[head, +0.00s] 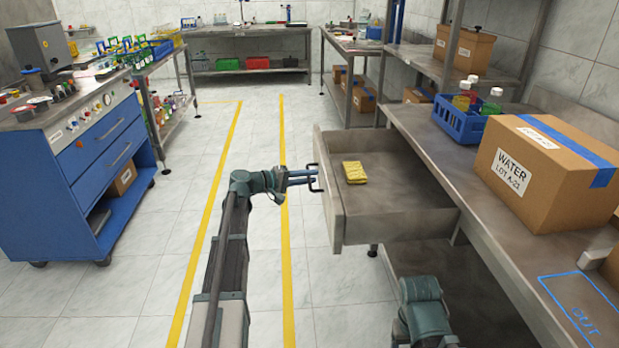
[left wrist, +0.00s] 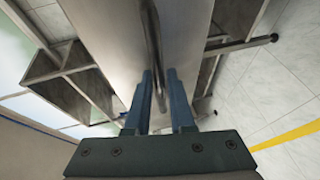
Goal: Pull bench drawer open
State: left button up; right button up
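The bench drawer (head: 343,215) stands far out from the bench on the right, its inside in plain view. A yellow sponge-like block (head: 355,172) lies in it. My left gripper (head: 313,179) is at the dark bar handle (head: 316,187) on the drawer's front. In the left wrist view the handle (left wrist: 154,40) runs between the two blue fingers (left wrist: 160,90), which are close together on either side of it. The drawer front (left wrist: 110,30) fills the upper middle there. Part of my right arm shows at the bottom of the head view; its gripper does not show.
The bench top (head: 440,150) carries a WATER carton (head: 545,175) and a blue crate (head: 460,122) with bottles. A blue cabinet (head: 105,165) stands at the left. The tiled floor with yellow lines (head: 283,150) is clear between cabinet and drawer.

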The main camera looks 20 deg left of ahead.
pick_arm(q)
jog(key=shift+s, duration=0.1)
jog(key=p+v, duration=0.2)
jog(key=v, duration=1.1)
jog(key=shift+s+a+p, duration=0.2)
jog(key=shift+a+p, duration=0.05)
jog(key=shift+p, duration=0.05)
jog(key=shift+r, duration=0.1)
